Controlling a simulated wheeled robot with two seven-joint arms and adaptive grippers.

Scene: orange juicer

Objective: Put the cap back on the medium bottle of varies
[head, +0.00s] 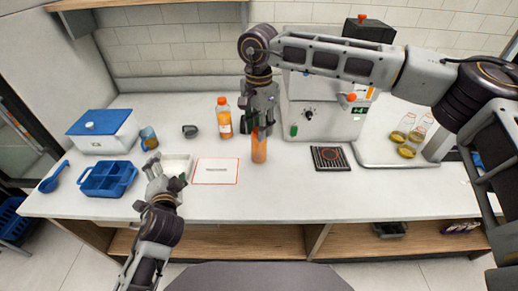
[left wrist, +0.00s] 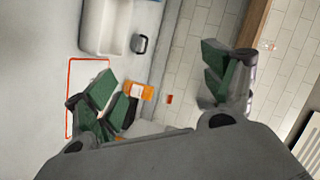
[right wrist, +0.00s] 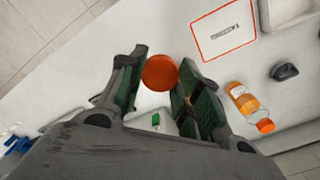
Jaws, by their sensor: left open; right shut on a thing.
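My right gripper (head: 258,122) points down at the top of an upright orange bottle (head: 259,150) on the counter. In the right wrist view, a round orange cap (right wrist: 160,73) shows between its fingers, which are shut on it. The fingers hide the bottle's neck, so I cannot tell how the cap sits on it. Another orange bottle (head: 224,122) with an orange cap stands farther back to the left; it also shows in the right wrist view (right wrist: 246,103). My left gripper (head: 166,172) is open and empty near the counter's front, left of a red-edged mat (head: 215,172).
A white tray (head: 178,160) lies behind my left gripper. Blue tray (head: 108,178), blue-lidded box (head: 102,130) and blue scoop (head: 52,178) are at the left. A dark square pad (head: 330,158) and white juicer (head: 325,110) are right of the held bottle.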

